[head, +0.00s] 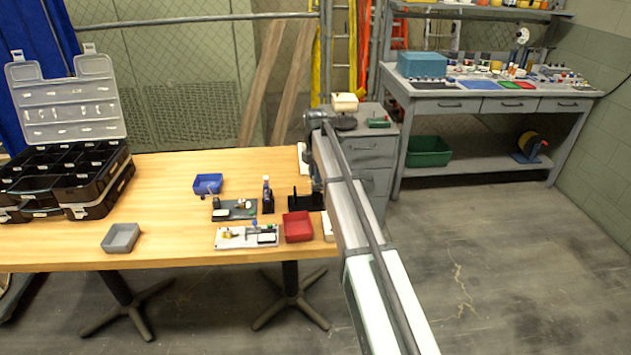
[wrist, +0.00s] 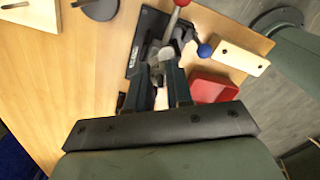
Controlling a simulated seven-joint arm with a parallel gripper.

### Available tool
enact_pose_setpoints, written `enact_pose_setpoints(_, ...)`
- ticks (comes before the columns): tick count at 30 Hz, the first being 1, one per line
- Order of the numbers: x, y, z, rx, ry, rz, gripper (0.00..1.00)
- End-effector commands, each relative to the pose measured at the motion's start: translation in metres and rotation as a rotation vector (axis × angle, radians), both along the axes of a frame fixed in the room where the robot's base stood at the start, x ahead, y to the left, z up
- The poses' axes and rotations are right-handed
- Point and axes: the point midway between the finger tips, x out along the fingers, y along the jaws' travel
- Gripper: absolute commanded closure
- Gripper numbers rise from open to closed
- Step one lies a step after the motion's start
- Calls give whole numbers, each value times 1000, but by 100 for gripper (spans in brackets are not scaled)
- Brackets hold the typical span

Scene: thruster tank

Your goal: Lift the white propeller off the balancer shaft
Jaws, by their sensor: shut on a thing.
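In the wrist view my gripper (wrist: 163,72) points down at a black stand, which I take to be the balancer (wrist: 136,58). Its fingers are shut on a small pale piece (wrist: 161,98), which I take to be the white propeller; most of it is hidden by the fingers. A round grey part (wrist: 167,54) shows just beyond the fingertips. I cannot tell whether the propeller is still around the shaft. In the head view the black stand (head: 301,201) is near the table's right edge, and my arm hides most of the gripper.
A red bin (wrist: 212,88) is close on the right of the fingers, with a blue ball (wrist: 204,50), a red-tipped rod (wrist: 181,4) and a pale block (wrist: 243,57) nearby.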

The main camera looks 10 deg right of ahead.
Motion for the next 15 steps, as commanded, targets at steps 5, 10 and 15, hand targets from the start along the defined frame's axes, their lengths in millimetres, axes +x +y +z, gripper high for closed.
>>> enact_pose_setpoints(5,0,0,0,0,0,0,100)
enact_pose_setpoints(10,0,0,2,0,0,0,100)
enact_pose_setpoints(15,1,0,18,0,-2,0,100)
